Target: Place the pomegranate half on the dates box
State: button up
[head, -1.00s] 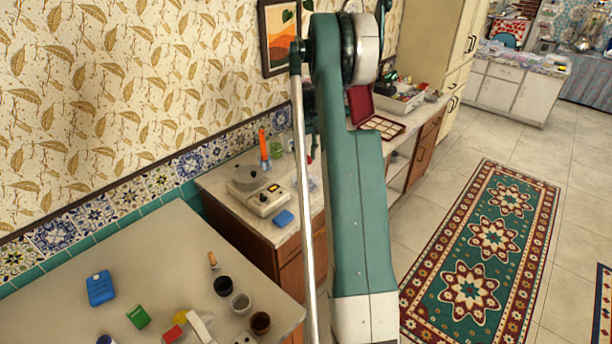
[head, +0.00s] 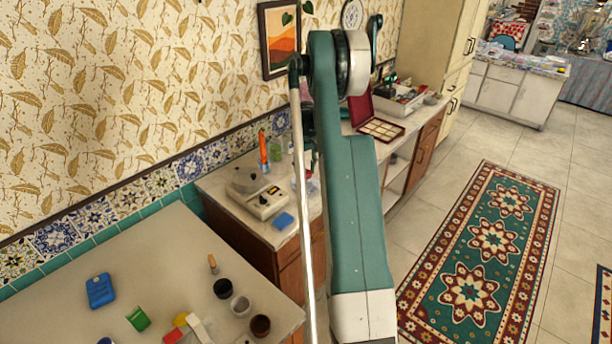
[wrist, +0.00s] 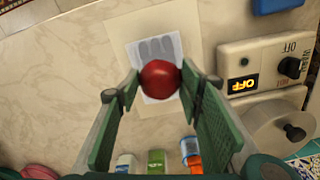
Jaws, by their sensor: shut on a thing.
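The pomegranate half (wrist: 160,76), a shiny dark red round thing, is between the two green fingers of my gripper (wrist: 159,90) in the wrist view. My gripper is shut on it. Behind it in that view lies a flat cream panel (wrist: 117,30) with a pale middle bearing grey oblong shapes. It looks like the dates box, but I cannot read a label. The pomegranate half overlaps the lower part of this panel in the picture; the gap between them cannot be judged.
A white appliance with knobs (wrist: 262,60) and a round metal lid (wrist: 275,135) stand right of my gripper. A blue thing (wrist: 275,5) lies beyond the appliance. Several small containers, one green (wrist: 157,161), stand close below. Counter (wrist: 50,75) to the left is clear.

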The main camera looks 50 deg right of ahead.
aim_at(306, 171)
jog(key=shift+f, duration=1.15)
jog(key=shift+f, duration=0.15)
jog(key=o, duration=0.9)
notch_tip(306, 171, up, 12)
jog(key=shift+r, duration=0.15)
dwell(0.4)
